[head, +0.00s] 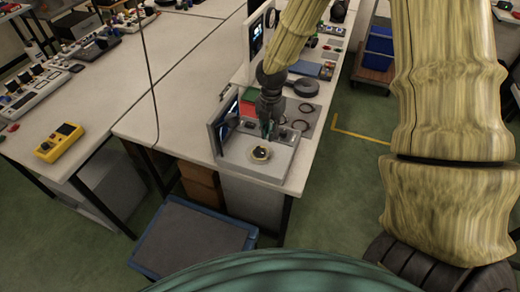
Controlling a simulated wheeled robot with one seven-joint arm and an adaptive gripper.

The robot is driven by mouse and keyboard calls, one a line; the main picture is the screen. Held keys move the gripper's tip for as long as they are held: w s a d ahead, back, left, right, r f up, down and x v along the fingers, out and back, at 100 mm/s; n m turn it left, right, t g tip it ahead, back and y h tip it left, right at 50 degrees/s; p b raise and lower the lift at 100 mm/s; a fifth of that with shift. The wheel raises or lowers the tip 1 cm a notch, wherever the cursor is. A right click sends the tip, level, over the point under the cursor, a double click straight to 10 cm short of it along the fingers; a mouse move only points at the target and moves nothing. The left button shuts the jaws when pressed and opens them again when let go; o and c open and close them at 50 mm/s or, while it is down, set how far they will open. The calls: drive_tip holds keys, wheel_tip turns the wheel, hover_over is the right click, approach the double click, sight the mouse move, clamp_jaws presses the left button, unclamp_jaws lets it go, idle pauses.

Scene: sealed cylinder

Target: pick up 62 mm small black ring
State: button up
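Thin black rings lie on a dark grey mat (312,121) on the workbench, to the right of my gripper (268,131). One black ring (301,125) lies on the mat, and another dark ring (283,119) shows just beside my gripper. I cannot tell which one is the 62 mm small ring. A teal patch shows at the fingertips.
A grey upright panel with a screen (225,122) stands left of my gripper. A black pan-like object (304,87), a red-and-green box (257,100) and other items lie farther back. A yellow meter (59,143) sits on the left table.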

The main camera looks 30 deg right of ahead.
drive_tip(key=f, duration=0.2)
drive_tip(key=f+p, duration=0.1)
drive_tip(key=shift+d+f, duration=0.3)
drive_tip(key=shift+f, duration=0.05)
drive_tip(key=shift+a+f+p, duration=0.1)
drive_tip(key=shift+f+p, duration=0.8)
drive_tip(key=shift+f, duration=2.4)
clamp_jaws()
drive_tip(key=shift+r, duration=0.1)
